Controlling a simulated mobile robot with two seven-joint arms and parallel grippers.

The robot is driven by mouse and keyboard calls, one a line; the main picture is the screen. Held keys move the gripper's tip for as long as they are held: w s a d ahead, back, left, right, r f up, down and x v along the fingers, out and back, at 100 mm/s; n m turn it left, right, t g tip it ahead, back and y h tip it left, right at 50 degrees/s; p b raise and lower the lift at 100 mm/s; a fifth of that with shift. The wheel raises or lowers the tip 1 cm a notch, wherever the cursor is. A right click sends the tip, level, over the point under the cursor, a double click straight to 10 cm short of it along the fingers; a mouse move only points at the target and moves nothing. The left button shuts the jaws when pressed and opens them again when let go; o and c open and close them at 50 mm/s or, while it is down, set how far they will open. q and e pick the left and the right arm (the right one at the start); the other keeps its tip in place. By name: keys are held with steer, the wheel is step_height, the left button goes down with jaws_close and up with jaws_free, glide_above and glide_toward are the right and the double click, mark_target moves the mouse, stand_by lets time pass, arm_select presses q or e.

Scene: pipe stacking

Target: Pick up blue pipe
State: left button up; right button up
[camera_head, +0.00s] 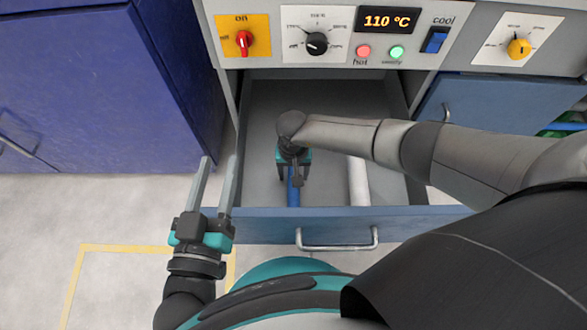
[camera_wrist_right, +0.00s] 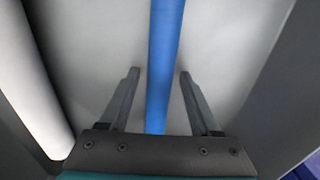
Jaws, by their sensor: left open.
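The blue pipe (camera_head: 293,196) lies lengthwise in the open drawer, partly hidden by my right gripper (camera_head: 293,172) in the head view. In the right wrist view the blue pipe (camera_wrist_right: 166,45) runs between the two fingers of my right gripper (camera_wrist_right: 158,74). Those fingers are apart, with a gap on each side of the pipe. My left gripper (camera_head: 220,165) is open and empty, at the drawer's left front corner, away from the pipe.
A white pipe (camera_head: 358,183) lies in the drawer to the right of the blue one and also shows in the right wrist view (camera_wrist_right: 28,90). The drawer's blue front (camera_head: 400,222) has a metal handle (camera_head: 337,246). A control panel (camera_head: 270,20) stands behind, and a blue cabinet (camera_head: 90,80) is at left.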

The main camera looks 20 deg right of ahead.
jaws_close()
steer(key=shift+r, duration=0.15)
stand_by(0.6)
